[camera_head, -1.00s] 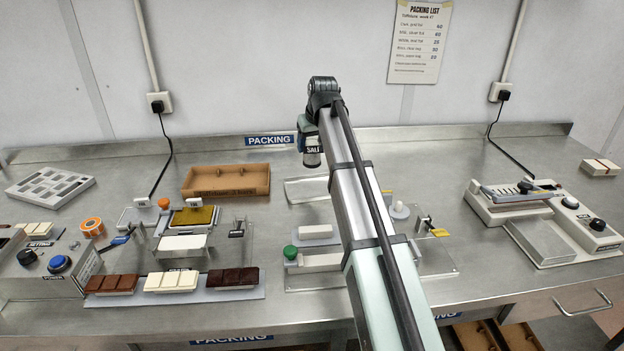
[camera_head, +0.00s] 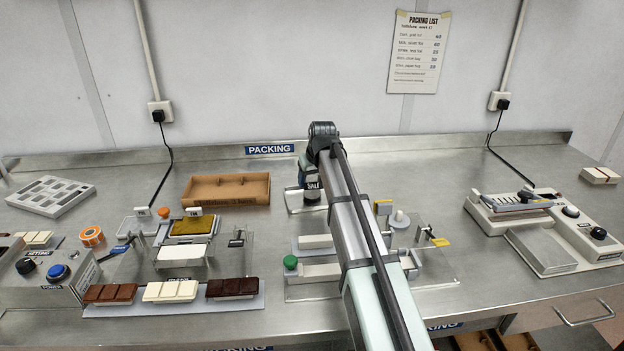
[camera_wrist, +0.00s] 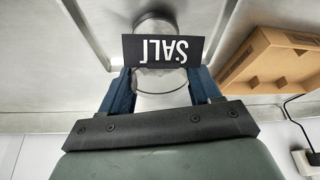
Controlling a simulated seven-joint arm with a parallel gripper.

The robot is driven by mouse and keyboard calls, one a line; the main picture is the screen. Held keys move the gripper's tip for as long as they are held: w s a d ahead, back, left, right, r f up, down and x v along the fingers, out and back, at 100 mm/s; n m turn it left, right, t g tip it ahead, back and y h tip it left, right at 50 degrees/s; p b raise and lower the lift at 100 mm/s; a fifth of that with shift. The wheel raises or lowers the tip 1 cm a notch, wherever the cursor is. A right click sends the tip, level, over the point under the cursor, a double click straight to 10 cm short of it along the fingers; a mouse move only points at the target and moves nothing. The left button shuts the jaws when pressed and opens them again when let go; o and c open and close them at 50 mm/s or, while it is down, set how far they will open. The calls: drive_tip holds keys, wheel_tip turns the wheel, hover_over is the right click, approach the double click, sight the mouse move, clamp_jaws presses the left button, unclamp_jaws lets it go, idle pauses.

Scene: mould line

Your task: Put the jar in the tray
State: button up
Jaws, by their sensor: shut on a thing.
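The jar (camera_head: 312,197) has a dark label with white letters that read as SALT, partly hidden. In the wrist view the clear, round jar (camera_wrist: 160,92) sits between the two blue fingers of my gripper (camera_wrist: 160,98), which is shut on it. The shallow metal tray (camera_head: 292,203) lies on the bench behind the white blocks. Its raised edges (camera_wrist: 84,32) show on both sides of the jar in the wrist view. The jar is within the tray's outline; I cannot tell whether it touches the tray floor. My arm hides the tray's right part.
A brown cardboard box (camera_head: 228,203) stands left of the tray. A fixture with a green knob (camera_head: 290,262) and white blocks lies in front. A white knob (camera_head: 400,219) stands to the right.

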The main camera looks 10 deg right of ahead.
drive_tip(key=shift+f, duration=0.1)
drive_tip(key=o, duration=1.1)
drive_tip(key=shift+o, duration=0.2)
drive_tip(key=v, duration=1.2)
